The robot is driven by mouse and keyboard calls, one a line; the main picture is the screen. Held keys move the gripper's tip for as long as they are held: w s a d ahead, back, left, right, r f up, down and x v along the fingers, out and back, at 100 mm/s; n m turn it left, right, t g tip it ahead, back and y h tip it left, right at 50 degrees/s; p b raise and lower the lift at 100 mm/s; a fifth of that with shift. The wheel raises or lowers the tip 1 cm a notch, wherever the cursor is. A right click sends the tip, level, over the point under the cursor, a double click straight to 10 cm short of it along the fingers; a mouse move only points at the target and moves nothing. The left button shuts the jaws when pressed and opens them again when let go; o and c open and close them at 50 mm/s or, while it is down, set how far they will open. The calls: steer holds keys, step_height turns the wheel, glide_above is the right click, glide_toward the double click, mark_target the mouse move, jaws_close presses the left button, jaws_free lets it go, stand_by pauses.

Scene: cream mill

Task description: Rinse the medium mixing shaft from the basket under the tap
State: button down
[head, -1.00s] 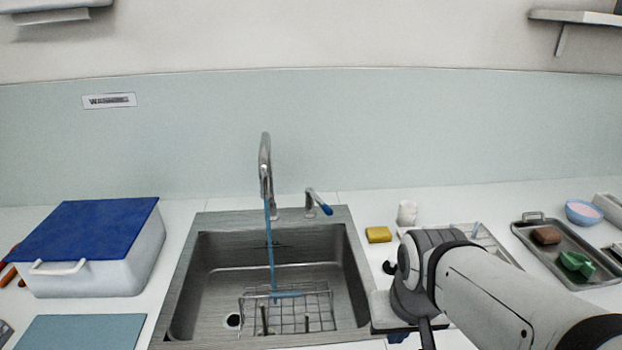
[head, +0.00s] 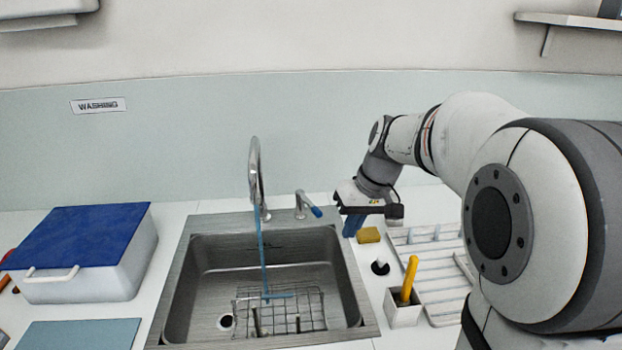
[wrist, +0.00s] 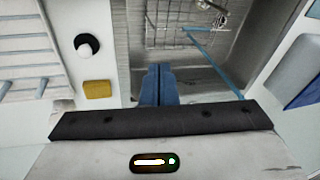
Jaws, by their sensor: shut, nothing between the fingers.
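The wire basket (head: 300,322) stands in the steel sink (head: 205,262) at its front; it also shows in the wrist view (wrist: 165,38). Thin upright pieces show in the basket, but I cannot tell which is the medium mixing shaft. The tap (head: 255,165) stands behind the sink, and a blue water stream (head: 263,250) runs from it down to the basket. A blue-tipped lever (head: 312,209) is right of the tap. My gripper (head: 350,232) is above the sink's back right edge, right of the lever. Its blue fingers (wrist: 159,68) are shut and empty.
A yellow sponge (head: 369,235), a brush (head: 409,279) in a holder (head: 404,312) and a white rack (head: 450,310) are right of the sink. A blue-lidded box (head: 85,235) and a teal mat (head: 80,334) are on the left.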

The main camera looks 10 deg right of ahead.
mark_target(309, 203)
steer(key=w+d+n+y+p, duration=0.2)
steer(key=w+d, duration=0.2)
steer(key=w, duration=0.6)
steer(key=w+d+n+y+p, duration=0.15)
steer(key=w+d, duration=0.25)
steer(key=w, duration=0.6)
steer(key=a+f+p, duration=0.2)
steer(key=a+f, duration=0.6)
steer(key=a, duration=0.1)
steer(key=shift+w+f+t+y, duration=0.3)
steer(key=shift+y, duration=0.05)
steer(key=shift+a, duration=0.1)
